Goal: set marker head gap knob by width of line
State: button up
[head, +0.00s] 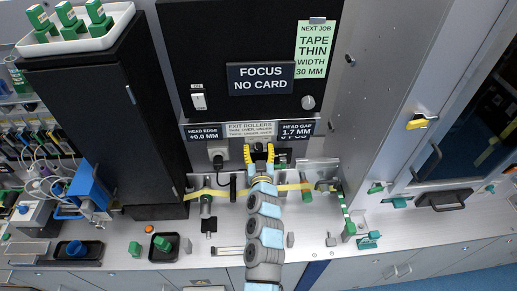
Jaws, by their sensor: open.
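The head gap display (296,130) on the dark machine front reads 1.7 MM, with a second line under it partly covered. The head edge display (203,134) reads +0.0 MM. A pale green job card (312,49) reads NEXT JOB, TAPE THIN, WIDTH 30 MM. My gripper (259,153) has its yellow fingers apart, just below the exit rollers placard (249,130), and appears empty. A black knob (218,161) sits left of it, under the head edge display. The area right behind my fingers is hidden, so I cannot tell which knob is there.
A yellow strip (215,192) runs across the bench behind my arm. A display (260,77) reads FOCUS NO CARD. A black cabinet (105,120) stands left, a grey cabinet (385,90) right. Small green-handled parts (163,244) stand on the bench.

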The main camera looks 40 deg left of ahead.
grip_shut()
jog(key=shift+m, duration=0.4)
jog(key=m+b, duration=0.1)
jog(key=m, duration=0.1)
jog(key=shift+w+d+f+m+b, duration=0.1)
jog(key=shift+m+b, duration=0.2)
jog(key=shift+b, duration=0.1)
jog(key=shift+m+b, duration=0.65)
jog(key=shift+m, duration=1.25)
grip_release()
